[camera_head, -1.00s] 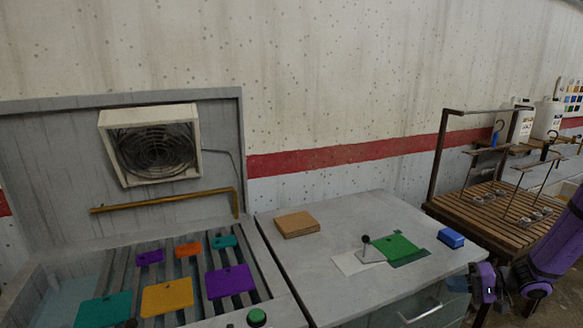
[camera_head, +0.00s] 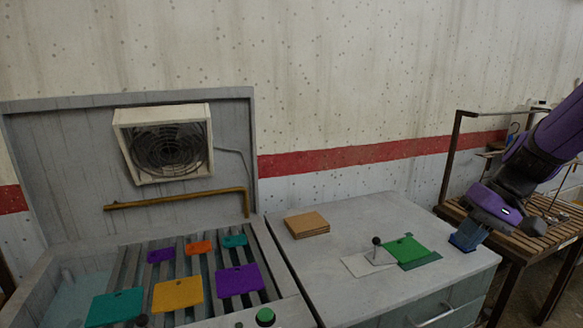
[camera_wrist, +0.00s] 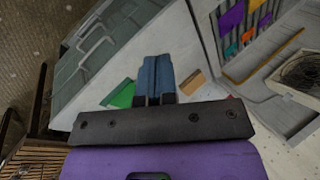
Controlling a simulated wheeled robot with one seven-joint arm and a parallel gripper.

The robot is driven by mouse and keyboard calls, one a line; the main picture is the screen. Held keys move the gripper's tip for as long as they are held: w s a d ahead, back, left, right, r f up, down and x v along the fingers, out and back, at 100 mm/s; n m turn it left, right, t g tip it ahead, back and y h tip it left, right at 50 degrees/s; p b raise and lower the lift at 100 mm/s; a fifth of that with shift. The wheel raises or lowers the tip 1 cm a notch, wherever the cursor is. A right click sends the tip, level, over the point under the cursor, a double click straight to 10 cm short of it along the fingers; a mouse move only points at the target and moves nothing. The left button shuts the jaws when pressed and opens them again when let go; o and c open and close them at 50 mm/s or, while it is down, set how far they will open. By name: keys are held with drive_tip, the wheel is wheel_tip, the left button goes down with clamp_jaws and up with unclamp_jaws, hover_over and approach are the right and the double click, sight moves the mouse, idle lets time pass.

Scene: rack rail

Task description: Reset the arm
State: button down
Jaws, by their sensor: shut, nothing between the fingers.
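My gripper (camera_head: 462,243) is at the right end of the grey worktop (camera_head: 350,285), reaching down from my purple arm at the upper right. Its two blue-grey fingers are pressed together in the wrist view (camera_wrist: 155,66), with nothing between them. The fingers cover the spot where a bright blue block stood on the worktop, so the block cannot be made out. I cannot tell whether the fingertips touch the worktop. To their left, a green plate (camera_head: 405,249) lies beside a small lever with a dark knob (camera_head: 377,241).
A brown wooden block (camera_head: 307,225) sits at the worktop's back left. Coloured plates, including a purple one (camera_head: 240,280), lie on a slatted rack at left, below a fan (camera_head: 165,148). A slatted wooden table (camera_head: 535,238) stands right of the worktop. The worktop's front is clear.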

drive_tip(key=s+a+r+t+h, duration=0.1)
drive_tip(key=s+r+t+h, duration=0.1)
drive_tip(key=s+r, duration=0.3)
drive_tip(key=s+a+r+t+h, duration=0.2)
drive_tip(key=s+r, duration=0.4)
drive_tip(key=s, duration=0.5)
drive_tip(key=shift+s+r+t+h, duration=0.25)
drive_tip(key=shift+t+h, duration=0.45)
drive_tip(key=shift+h, duration=0.1)
